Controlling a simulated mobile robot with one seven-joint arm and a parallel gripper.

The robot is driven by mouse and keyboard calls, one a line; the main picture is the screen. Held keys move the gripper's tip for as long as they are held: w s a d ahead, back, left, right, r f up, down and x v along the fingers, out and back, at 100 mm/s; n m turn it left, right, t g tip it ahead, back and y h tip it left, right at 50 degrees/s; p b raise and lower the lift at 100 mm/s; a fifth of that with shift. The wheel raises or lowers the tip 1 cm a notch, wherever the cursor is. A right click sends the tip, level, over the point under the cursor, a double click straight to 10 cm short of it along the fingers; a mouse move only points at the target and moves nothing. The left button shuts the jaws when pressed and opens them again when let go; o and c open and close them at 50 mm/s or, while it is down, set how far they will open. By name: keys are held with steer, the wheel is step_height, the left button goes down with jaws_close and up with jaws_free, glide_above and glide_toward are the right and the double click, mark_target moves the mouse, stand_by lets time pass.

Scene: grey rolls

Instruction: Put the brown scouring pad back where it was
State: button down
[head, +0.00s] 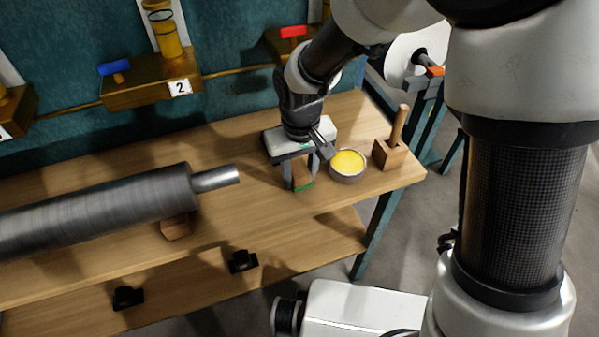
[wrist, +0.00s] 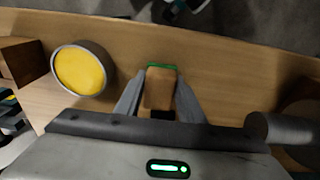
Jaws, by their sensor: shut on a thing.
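The brown scouring pad (wrist: 160,92) is a small brown block with a green edge, in the middle of the wrist view. It also shows in the head view (head: 303,173), partly hidden by a finger. My gripper (head: 299,184) points down over the right part of the workbench. Its two fingers are shut on the sides of the pad. The pad is at or just above the bench top; I cannot tell whether it touches.
A round tin of yellow stuff (head: 347,165) stands close right of my gripper, then a wooden block with an upright handle (head: 391,152). A large grey roll (head: 110,208) lies left, its thin shaft end near my gripper. The workbench (head: 262,205) has bare wood in front.

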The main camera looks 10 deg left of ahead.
mark_target(300, 174)
steer(key=shift+f+b, duration=0.3)
steer(key=shift+f, duration=0.15)
steer(key=c, duration=1.2)
jaws_free()
steer(key=shift+d, duration=0.1)
steer(key=shift+s, duration=0.1)
steer(key=shift+s+a+f, duration=0.1)
steer(key=shift+s+a, duration=0.05)
steer(key=shift+a, duration=0.05)
step_height(300, 174, up, 13)
steer(key=p, duration=0.4)
steer(key=s+d+r+m+t, duration=0.2)
steer(key=d+r, duration=0.3)
steer(key=d, duration=0.4)
steer(key=s+d+r+m+t, duration=0.1)
steer(key=s+d+r+m, duration=0.1)
steer(key=d+r, duration=0.5)
steer(key=s+d, duration=0.2)
steer(key=s+d+m+t, duration=0.1)
steer(key=s+d, duration=0.1)
steer(key=d, duration=0.1)
steer(key=s+d+r+m, duration=0.1)
steer(key=s+d, duration=0.1)
steer(key=shift+s+d+t, duration=0.35)
steer(key=shift+t, duration=0.05)
